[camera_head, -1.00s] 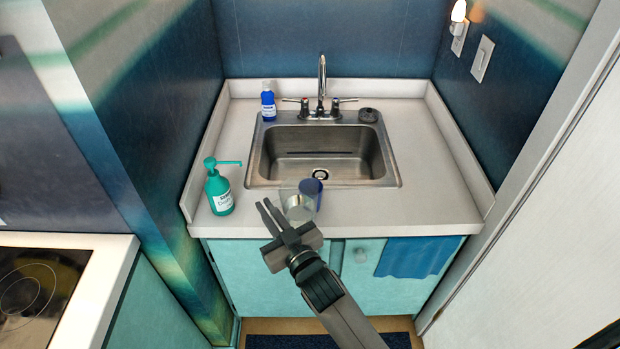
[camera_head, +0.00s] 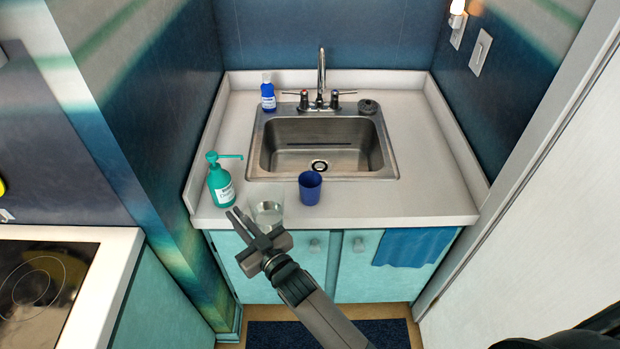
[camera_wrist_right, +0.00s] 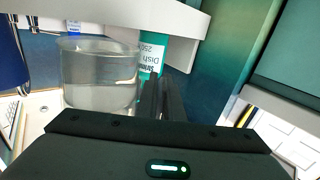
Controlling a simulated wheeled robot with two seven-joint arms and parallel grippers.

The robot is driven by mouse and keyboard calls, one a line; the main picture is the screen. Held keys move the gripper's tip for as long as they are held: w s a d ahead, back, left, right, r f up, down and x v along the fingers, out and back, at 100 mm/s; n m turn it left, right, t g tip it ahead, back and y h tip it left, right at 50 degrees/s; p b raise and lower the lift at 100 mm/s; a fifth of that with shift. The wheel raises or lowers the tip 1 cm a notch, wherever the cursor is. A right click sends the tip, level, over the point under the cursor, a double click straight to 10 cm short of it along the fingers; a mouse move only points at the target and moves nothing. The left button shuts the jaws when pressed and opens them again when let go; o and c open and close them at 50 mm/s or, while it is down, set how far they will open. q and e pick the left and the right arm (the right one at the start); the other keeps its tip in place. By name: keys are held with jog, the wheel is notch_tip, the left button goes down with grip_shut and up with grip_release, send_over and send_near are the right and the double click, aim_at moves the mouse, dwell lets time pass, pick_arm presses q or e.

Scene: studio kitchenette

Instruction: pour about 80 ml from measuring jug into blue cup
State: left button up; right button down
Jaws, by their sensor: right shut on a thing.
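The clear measuring jug (camera_head: 268,214) is at the counter's front edge, left of the blue cup and apart from it. My right gripper (camera_head: 236,218) is shut on the jug, at its left side; the exact grip is hard to make out. The right wrist view is upside down; there the jug (camera_wrist_right: 98,82) holds some clear liquid and sits beside the dark fingers (camera_wrist_right: 163,97). The blue cup (camera_head: 310,190) stands upright on the counter, in front of the sink; part of it shows in the right wrist view (camera_wrist_right: 10,62). Its contents are not visible. My left gripper is out of view.
A green soap dispenser (camera_head: 221,184) stands close to the jug on the left. The sink (camera_head: 290,160) lies behind the cup, with a blue bottle (camera_head: 268,97) at its back left. The counter (camera_head: 410,200) right of the cup is clear.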

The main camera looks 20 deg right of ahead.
aim_at(251, 192)
jog(key=d+r+m+p, duration=0.1)
jog(key=r+m, duration=0.1)
jog(key=w+d+r+m+p, duration=0.1)
jog(key=d+r+m, duration=0.1)
jog(key=w+d+r+m+p, duration=0.1)
jog(key=r+m, duration=0.2)
jog(key=shift+w+d+r+p, duration=0.1)
jog(key=shift+w+d+p, duration=0.05)
jog(key=shift+d+p, duration=0.2)
jog(key=shift+w+d+r+m+p, duration=0.1)
jog(key=shift+d+r+m+p, duration=0.1)
jog(key=shift+r+m, duration=0.35)
jog(key=shift+w+d+r+m+p, duration=0.1)
jog(key=shift+d+r+m+p, duration=0.1)
jog(key=shift+r+m, duration=0.3)
jog(key=shift+w+d+r+m, duration=0.1)
jog(key=shift+d+r+m, duration=0.1)
jog(key=shift+r+m, duration=0.25)
jog(key=shift+w+d+r+m+g+p, duration=0.15)
jog(key=shift+d+r+m+g+p, duration=0.15)
jog(key=shift+r+m, duration=0.25)
jog(key=shift+w+d+r+m, duration=0.15)
jog(key=shift+d+r+m, duration=0.15)
jog(key=shift+r+m, duration=0.3)
dwell(1.3)
